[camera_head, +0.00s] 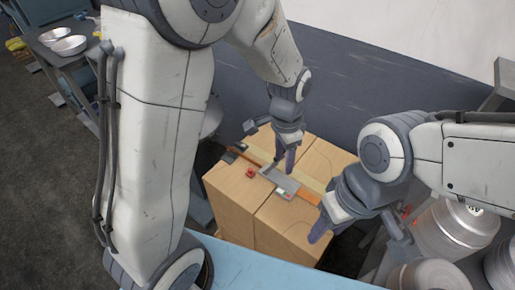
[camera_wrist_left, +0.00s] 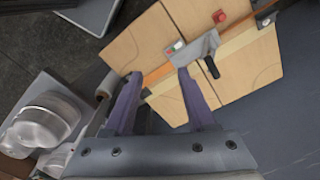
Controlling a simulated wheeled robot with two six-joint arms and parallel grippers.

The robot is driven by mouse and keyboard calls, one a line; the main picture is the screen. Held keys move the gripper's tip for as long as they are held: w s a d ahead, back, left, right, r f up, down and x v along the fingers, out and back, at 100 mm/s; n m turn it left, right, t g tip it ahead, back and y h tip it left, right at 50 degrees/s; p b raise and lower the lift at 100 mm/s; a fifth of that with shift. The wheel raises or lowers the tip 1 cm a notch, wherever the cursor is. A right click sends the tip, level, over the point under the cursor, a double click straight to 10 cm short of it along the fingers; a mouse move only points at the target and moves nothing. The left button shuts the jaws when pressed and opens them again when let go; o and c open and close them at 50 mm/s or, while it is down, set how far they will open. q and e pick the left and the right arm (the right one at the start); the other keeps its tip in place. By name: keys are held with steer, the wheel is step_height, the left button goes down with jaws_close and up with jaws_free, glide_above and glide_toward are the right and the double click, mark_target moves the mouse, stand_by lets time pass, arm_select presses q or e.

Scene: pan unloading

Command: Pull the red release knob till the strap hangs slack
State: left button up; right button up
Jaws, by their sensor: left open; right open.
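The red release knob (camera_head: 250,172) is on top of the tan box stack (camera_head: 232,190), beside the strap; it also shows in the left wrist view (camera_wrist_left: 219,16). The orange strap (camera_head: 309,197) runs straight across the box tops, under a grey buckle (camera_head: 281,180). The buckle shows in the left wrist view (camera_wrist_left: 195,49) with a black handle. My left gripper (camera_head: 285,160) is open and empty above the boxes, near the buckle and apart from the knob. My right gripper (camera_head: 357,232) is open and empty at the right side of the boxes.
Stacked metal pans (camera_head: 455,228) stand at the right, close to my right arm. A grey-blue wall (camera_head: 335,90) lies behind the boxes, and a light blue surface (camera_head: 265,262) is in front. Metal bowls (camera_head: 70,45) sit on a bench at the far left.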

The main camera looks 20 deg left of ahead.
arm_select(q)
steer(key=w+a+f+m+p, duration=0.1)
steer(key=w+a+f+p, duration=0.1)
steer(key=w+a+f, duration=0.4)
steer(key=m+p, duration=0.2)
glide_above(250, 169)
step_height(250, 169, down, 6)
steer(key=f, duration=0.1)
step_height(250, 169, down, 9)
steer(key=shift+d+f+p, duration=0.1)
steer(key=shift+f+p, duration=0.1)
steer(key=shift+p, duration=0.65)
arm_select(e)
step_height(250, 169, up, 7)
steer(key=shift+f, duration=0.15)
arm_select(q)
jaws_close()
